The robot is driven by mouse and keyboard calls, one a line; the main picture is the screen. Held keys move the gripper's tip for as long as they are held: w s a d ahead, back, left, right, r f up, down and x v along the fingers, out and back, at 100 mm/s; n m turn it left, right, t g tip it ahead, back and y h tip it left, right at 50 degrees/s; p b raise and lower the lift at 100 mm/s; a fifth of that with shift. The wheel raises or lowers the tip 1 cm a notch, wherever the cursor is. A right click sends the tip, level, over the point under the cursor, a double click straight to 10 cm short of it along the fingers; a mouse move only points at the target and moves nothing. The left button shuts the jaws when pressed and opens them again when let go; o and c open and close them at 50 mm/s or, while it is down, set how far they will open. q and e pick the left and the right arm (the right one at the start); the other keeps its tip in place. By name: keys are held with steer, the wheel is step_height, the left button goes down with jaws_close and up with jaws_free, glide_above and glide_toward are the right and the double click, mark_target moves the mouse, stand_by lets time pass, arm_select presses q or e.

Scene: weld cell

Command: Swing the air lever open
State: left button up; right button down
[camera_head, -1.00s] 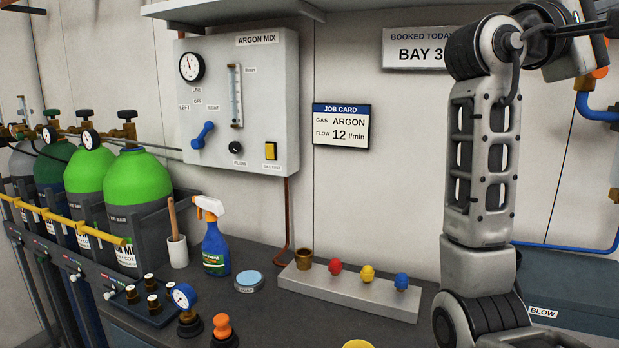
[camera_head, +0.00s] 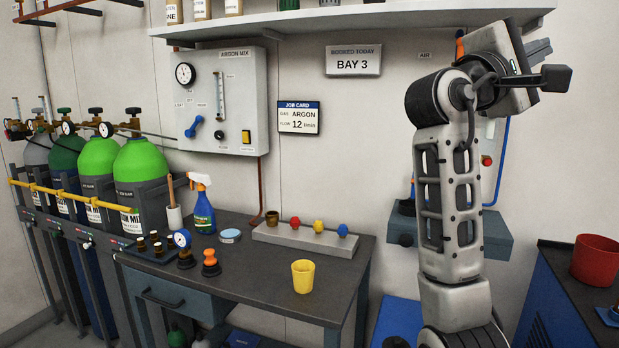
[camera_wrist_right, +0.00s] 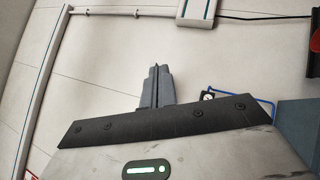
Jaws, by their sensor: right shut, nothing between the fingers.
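The AIR sign (camera_head: 424,56) is on the back wall behind my right arm. An orange piece (camera_head: 460,45), perhaps part of the air lever, shows just above my right wrist. The rest of the lever is hidden behind my arm, so I cannot tell its position. My right gripper (camera_head: 541,49) is raised to the right of the orange piece, apart from it as far as I can see. In the right wrist view its grey fingers (camera_wrist_right: 155,87) are together and empty, with bare wall beyond. A blue pipe (camera_wrist_right: 240,92) shows right of them. My left gripper is out of view.
A blue-grey box (camera_head: 497,232) stands behind my right arm. The bench (camera_head: 335,262) carries a yellow cup (camera_head: 303,277) and a block with coloured knobs (camera_head: 300,240). A shelf (camera_head: 350,22) runs above. A red bucket (camera_head: 596,259) is at the right.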

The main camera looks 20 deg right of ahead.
steer(key=w+a+f+n+t+y, duration=0.35)
steer(key=w+f+t, duration=0.25)
steer(key=f, duration=0.4)
steer(key=w+a+f+n+t+y, duration=0.35)
steer(key=w+f+t, duration=0.2)
steer(key=f, duration=0.55)
steer(key=a+f+y, duration=0.3)
steer(key=f+y, duration=0.1)
steer(key=f, duration=0.5)
steer(key=a+f+y, duration=0.3)
steer(key=f+y, duration=0.1)
steer(key=f, duration=0.5)
steer(key=s+a+f+m+g+y, duration=0.1)
steer(key=s+a+f+y, duration=0.25)
steer(key=f, duration=0.45)
steer(key=s+a+f+m+y, duration=0.1)
steer(key=s+a+f+y, duration=0.1)
steer(key=s+a+f, duration=0.45)
steer(key=s+a+f+m+g+y, duration=0.2)
steer(key=s+f+m, duration=0.1)
steer(key=s+f, duration=0.3)
steer(key=s+a+f+m+g+y, duration=0.1)
steer(key=s+a+f+m+y, duration=0.1)
steer(key=s+f, duration=0.5)
steer(key=s+a+m, duration=0.1)
steer(key=s, duration=0.2)
steer(key=shift+a+m+g, duration=0.15)
steer(key=shift+m+g, duration=0.2)
steer(key=shift+m, duration=0.05)
